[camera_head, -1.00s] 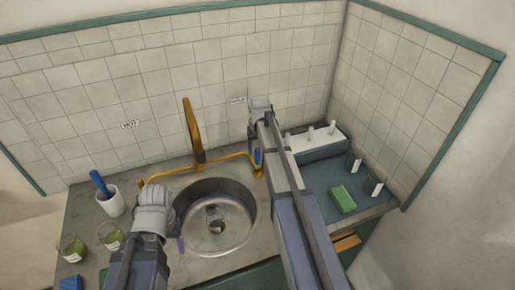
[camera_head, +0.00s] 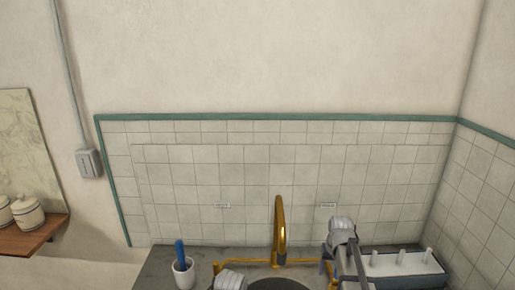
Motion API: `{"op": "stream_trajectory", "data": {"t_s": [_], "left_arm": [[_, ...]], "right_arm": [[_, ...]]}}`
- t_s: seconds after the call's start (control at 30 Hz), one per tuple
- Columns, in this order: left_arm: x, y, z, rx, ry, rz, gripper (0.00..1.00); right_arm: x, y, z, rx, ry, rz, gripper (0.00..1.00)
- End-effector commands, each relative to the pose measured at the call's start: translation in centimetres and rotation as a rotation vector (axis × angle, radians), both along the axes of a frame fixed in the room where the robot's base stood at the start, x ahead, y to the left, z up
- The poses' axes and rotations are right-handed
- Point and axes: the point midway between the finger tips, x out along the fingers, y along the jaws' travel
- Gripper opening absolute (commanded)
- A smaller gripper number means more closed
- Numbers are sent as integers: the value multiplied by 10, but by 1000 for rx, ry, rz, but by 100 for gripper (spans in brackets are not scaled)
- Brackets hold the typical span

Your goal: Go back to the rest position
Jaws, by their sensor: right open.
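My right gripper (camera_head: 327,262) is at the lower right, above the counter beside the brass tap (camera_head: 280,230). It is open, with nothing seen in it. Only the light grey top of my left gripper (camera_head: 230,280) shows at the bottom edge, in front of the sink (camera_head: 278,285). Its fingers are hidden or cut off, so I cannot tell whether it is open.
A white cup (camera_head: 184,275) with a blue-handled tool (camera_head: 180,252) stands on the counter (camera_head: 152,268) at left. A rack with white pegs (camera_head: 405,266) stands at right. A wooden shelf (camera_head: 35,235) with jars (camera_head: 27,213) is far left. Tiled wall stands behind.

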Motion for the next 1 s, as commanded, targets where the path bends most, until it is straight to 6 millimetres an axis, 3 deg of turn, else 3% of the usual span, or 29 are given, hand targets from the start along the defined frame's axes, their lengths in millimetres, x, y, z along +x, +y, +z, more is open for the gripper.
{"op": "stream_trajectory", "data": {"t_s": [0.03, 0.2, 0.33, 0.43, 0.7, 1.0], "left_arm": [[0, 0, 0, 0, 0, 0, 67], [0, 0, 0, 0, 0, 0, 67], [0, 0, 0, 0, 0, 0, 67], [0, 0, -14, 0, 0, 0, 67], [0, 0, -34, 0, 0, 1, 67], [0, 0, -38, 0, 0, 1, 67]], "right_arm": [[-34, 24, 0, 2, 9, 31, 61], [-111, 81, -1, 7, 45, 123, 61], [-169, 113, -1, 9, 72, 189, 61], [-170, 143, -16, -12, 102, 269, 61], [-203, 204, -35, -80, 174, 448, 61], [-217, 222, -39, -109, 198, 509, 61]]}}
